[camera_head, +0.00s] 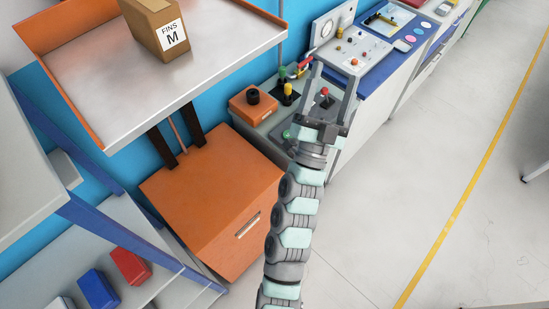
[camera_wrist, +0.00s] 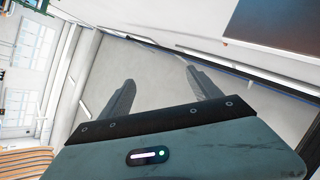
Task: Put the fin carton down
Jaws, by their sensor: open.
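The fin carton (camera_head: 158,30), a brown box with a white label reading "FINS M", stands on the grey metal tray (camera_head: 120,100) with orange edges, at the upper left of the head view. Its top is partly cut off by the frame. My gripper (camera_head: 336,70) is open and empty, right of the tray and apart from the carton. In the wrist view the two fingers of my gripper (camera_wrist: 160,78) are spread with nothing between them. The carton is not visible there.
An orange cabinet (camera_head: 215,215) stands below the tray. Behind my gripper is a bench with an orange box (camera_head: 252,104), knobs and a control panel (camera_head: 352,46). A shelf at lower left holds a red bin (camera_head: 130,266) and a blue bin (camera_head: 98,289).

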